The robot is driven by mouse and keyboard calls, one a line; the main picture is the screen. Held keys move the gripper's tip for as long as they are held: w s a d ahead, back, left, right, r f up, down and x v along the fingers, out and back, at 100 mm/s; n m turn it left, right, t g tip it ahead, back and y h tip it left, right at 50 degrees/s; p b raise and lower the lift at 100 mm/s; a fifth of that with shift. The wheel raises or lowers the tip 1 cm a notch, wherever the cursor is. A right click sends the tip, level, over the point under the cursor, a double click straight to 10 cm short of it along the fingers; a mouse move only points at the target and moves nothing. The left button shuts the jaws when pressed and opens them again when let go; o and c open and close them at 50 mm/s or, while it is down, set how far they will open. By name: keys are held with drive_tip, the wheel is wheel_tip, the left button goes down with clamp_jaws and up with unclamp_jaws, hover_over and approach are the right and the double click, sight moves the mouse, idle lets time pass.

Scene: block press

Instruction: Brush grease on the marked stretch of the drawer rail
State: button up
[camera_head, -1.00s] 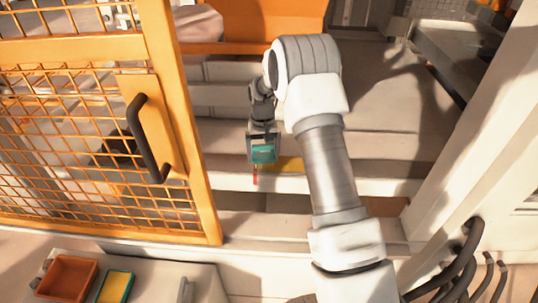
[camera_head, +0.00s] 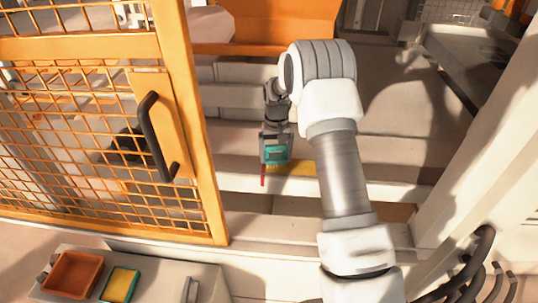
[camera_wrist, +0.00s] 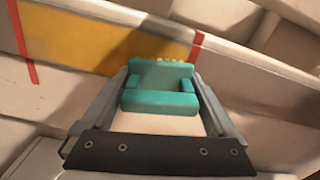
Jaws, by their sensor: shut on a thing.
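My gripper (camera_head: 276,150) is shut on a teal brush (camera_wrist: 160,90); the brush also shows in the head view (camera_head: 277,154). In the wrist view a few pale yellow bristle tips show past its far edge, close to the rail face. I cannot tell if they touch it. The pale drawer rail (camera_head: 240,183) carries a yellow stretch (camera_wrist: 90,42) between two red marks in the wrist view, one at left (camera_wrist: 22,42) and one just beyond the brush (camera_wrist: 196,46). In the head view the brush is near the red mark (camera_head: 263,176), and the yellow stretch (camera_head: 293,168) extends right until my arm covers it.
An orange mesh door (camera_head: 188,120) with a black handle (camera_head: 155,140) stands left of my arm. At the front left, an orange-brown tray (camera_head: 72,274) and a teal-rimmed yellow tray (camera_head: 119,284) sit on a pale surface. A white post (camera_head: 470,150) stands at right.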

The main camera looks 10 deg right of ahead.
drive_tip(key=shift+s+d, duration=1)
drive_tip(key=shift+d, duration=2)
drive_tip(key=shift+s+d, duration=1)
drive_tip(key=shift+d, duration=2.05)
drive_tip(key=shift+s+d, duration=1)
drive_tip(key=shift+d, duration=2)
drive_tip(key=shift+f+b, duration=0.1)
drive_tip(key=shift+b, duration=0.2)
drive_tip(key=shift+a, duration=0.1)
